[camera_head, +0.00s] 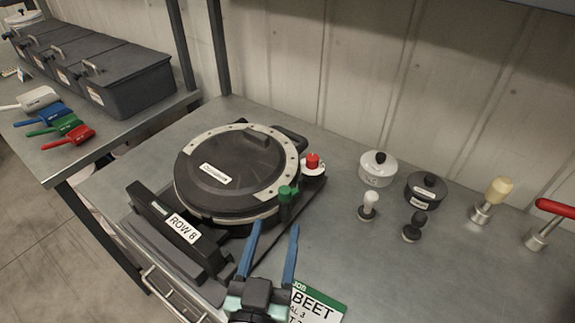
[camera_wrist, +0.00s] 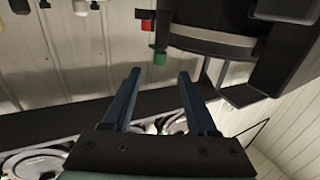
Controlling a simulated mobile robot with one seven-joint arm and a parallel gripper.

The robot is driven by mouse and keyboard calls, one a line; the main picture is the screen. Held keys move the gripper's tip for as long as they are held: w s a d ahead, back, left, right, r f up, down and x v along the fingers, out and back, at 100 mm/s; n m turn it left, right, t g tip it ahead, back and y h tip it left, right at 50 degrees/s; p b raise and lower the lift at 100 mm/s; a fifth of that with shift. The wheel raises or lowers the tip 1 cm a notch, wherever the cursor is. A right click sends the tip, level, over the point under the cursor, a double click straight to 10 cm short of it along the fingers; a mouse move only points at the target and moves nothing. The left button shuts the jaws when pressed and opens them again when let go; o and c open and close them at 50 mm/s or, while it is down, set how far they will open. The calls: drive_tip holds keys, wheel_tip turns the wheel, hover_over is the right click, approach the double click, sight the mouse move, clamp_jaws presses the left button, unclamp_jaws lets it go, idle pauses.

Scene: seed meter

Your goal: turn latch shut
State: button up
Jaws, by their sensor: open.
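The seed meter (camera_head: 225,185) is a round black housing with a pale dotted ring, lying on the metal bench. A green knob (camera_head: 287,193) stands at its right front edge, and a red knob (camera_head: 312,161) on a white disc stands behind it. I cannot tell which knob belongs to the latch. My gripper (camera_head: 275,226) is open and empty, just in front of the green knob and apart from it. In the wrist view the green knob (camera_wrist: 159,58) is just beyond and between the fingertips (camera_wrist: 160,74), with the red knob (camera_wrist: 147,24) farther off.
A "ROW 8" block (camera_head: 182,228) stands left of my gripper. A green-and-white "BEET" card (camera_head: 318,303) lies to its right. White (camera_head: 377,170) and dark (camera_head: 425,188) lidded pots, small knobbed pieces and two handled tools stand at right. Black bins (camera_head: 120,78) and scoops are on the left bench.

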sight(286, 189)
drive_tip(key=w+p, duration=0.1)
drive_tip(key=w, duration=0.3)
drive_tip(key=w+d+p, duration=0.1)
drive_tip(key=w, duration=0.3)
drive_tip(key=w+d+p, duration=0.1)
drive_tip(key=w, duration=0.3)
drive_tip(key=shift+w+d, duration=0.1)
drive_tip(key=shift+d, duration=0.1)
clamp_jaws()
